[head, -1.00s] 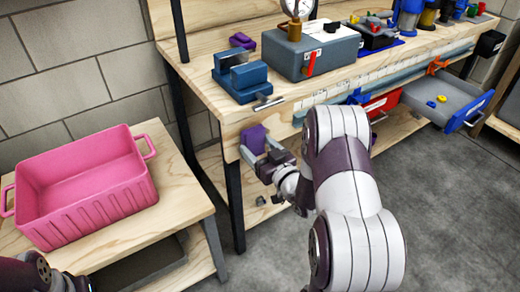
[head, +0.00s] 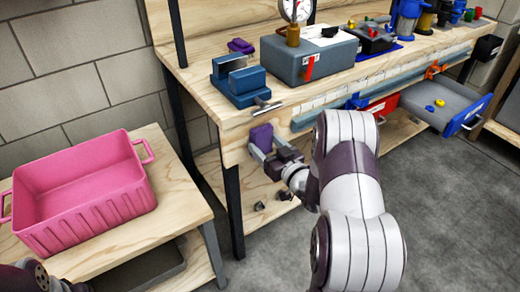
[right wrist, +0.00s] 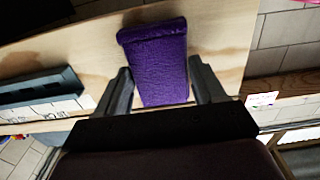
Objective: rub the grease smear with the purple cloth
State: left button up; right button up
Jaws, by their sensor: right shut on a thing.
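My right gripper (head: 267,150) is shut on the purple cloth (head: 261,136), in front of the workbench's wooden front edge (head: 232,150). In the right wrist view the folded cloth (right wrist: 158,62) sticks out between the two fingers (right wrist: 160,88), against a bare wooden face. Whether the cloth touches the wood I cannot tell. No grease smear shows in either view; the cloth may hide it. Part of my left arm shows at the bottom left of the head view, but its gripper does not.
A blue vise (head: 240,82) with a handle stands on the bench just above the cloth. A second purple object (head: 240,46) lies behind it. A grey case (head: 310,58) stands to the right. A pink bin (head: 85,195) is on the left table. An open grey drawer (head: 440,105) juts out at right.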

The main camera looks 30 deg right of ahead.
jog(key=shift+w+a+r+p, duration=0.1)
jog(key=shift+a+p, duration=0.2)
jog(key=shift+p, duration=0.1)
jog(key=a, duration=0.3)
jog(key=shift+a, duration=0.1)
dwell(0.9)
jog(key=s+p, duration=0.1)
jog(key=s, duration=0.5)
jog(key=shift+s+d+p, duration=0.15)
jog(key=shift+d+p, duration=0.15)
jog(key=shift+p, duration=0.05)
